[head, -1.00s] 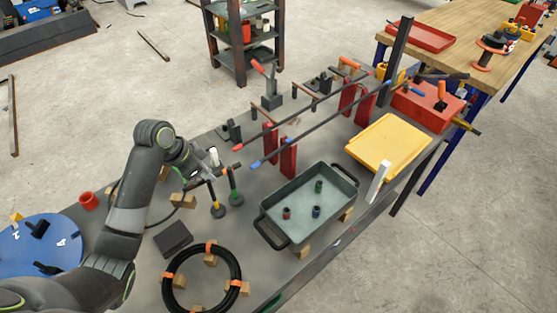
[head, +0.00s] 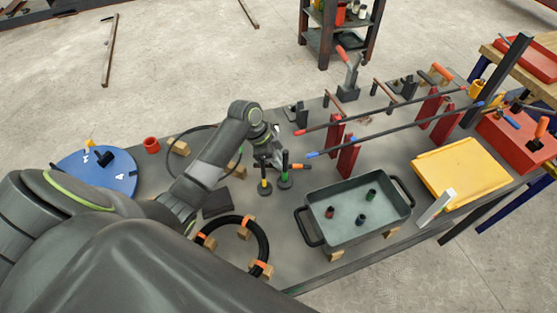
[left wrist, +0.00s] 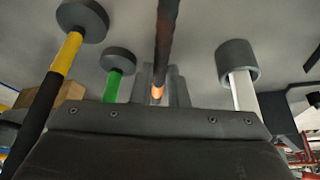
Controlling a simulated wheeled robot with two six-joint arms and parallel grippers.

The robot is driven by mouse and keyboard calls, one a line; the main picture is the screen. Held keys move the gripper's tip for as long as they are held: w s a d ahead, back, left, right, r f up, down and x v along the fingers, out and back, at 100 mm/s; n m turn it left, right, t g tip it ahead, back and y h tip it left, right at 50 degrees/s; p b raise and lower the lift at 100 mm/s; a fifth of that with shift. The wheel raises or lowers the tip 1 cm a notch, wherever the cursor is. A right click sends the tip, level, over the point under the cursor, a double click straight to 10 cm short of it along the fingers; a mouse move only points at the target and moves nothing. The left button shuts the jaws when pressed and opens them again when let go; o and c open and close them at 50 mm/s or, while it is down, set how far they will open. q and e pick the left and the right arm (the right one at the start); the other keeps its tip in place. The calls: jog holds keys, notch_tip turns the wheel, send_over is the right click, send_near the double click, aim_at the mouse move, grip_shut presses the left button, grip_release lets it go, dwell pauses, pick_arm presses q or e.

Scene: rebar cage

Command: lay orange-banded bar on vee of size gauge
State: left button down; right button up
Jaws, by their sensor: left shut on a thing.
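My left gripper (head: 274,160) is low over the grey bench, beside upright posts. It is shut on a dark bar with an orange band (left wrist: 157,91), which runs up between the fingers in the left wrist view. My right gripper is not in view.
A yellow-banded post (head: 264,180) and a green-banded post (head: 285,170) on round bases stand close to the gripper. A white post (left wrist: 242,90) is nearby. A grey tub (head: 350,232), red stands (head: 347,158) with long bars, and a black coil (head: 258,240) surround them.

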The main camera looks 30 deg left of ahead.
pick_arm(q)
jog(key=shift+f, duration=0.3)
jog(key=c, duration=1.8)
grip_release()
jog(key=shift+f, duration=0.15)
jog(key=shift+o, duration=0.5)
